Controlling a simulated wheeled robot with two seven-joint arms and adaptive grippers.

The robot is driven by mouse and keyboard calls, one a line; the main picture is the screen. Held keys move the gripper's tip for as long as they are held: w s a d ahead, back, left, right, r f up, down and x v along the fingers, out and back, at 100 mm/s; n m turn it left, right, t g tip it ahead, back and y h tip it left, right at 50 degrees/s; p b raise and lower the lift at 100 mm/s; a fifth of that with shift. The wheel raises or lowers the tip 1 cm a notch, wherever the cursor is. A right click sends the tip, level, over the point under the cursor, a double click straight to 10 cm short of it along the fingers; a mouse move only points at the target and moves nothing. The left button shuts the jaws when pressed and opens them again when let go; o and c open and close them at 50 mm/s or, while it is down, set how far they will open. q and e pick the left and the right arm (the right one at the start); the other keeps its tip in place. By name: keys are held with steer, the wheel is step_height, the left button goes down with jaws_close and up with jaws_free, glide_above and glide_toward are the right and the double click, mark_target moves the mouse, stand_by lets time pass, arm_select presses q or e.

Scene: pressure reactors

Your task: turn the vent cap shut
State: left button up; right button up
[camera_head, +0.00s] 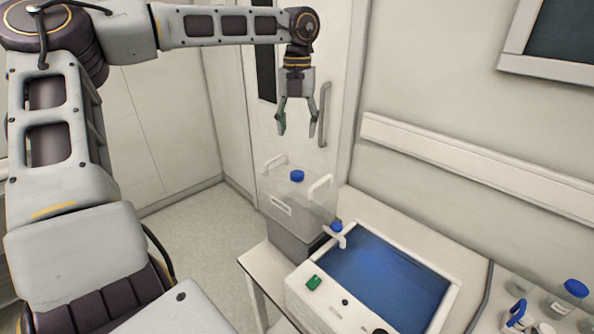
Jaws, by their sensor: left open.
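A blue cap (297,176) sits on top of a translucent carboy (292,205) with white handles on both sides. It looks like the vent cap; how far it is turned cannot be told from here. My left gripper (297,131) points down above the cap, with its two fingers apart and nothing between them. A clear gap separates the fingertips from the cap. A white spigot with a blue top (337,227) is at the carboy's lower right. My right gripper is not in view.
A white-framed bath with blue liquid (385,283) and a green switch (314,283) stands in front of the carboy. Blue-capped bottles (573,290) stand at the lower right. A door with a grey handle (324,115) is behind my gripper. Open floor (190,235) lies left.

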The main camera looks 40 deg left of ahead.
mark_target(297, 173)
arm_select(q)
steer(key=shift+f, duration=0.15)
step_height(297, 173, down, 12)
steer(key=shift+r+p, duration=0.25)
steer(key=shift+p, duration=0.25)
steer(key=shift+f, duration=1)
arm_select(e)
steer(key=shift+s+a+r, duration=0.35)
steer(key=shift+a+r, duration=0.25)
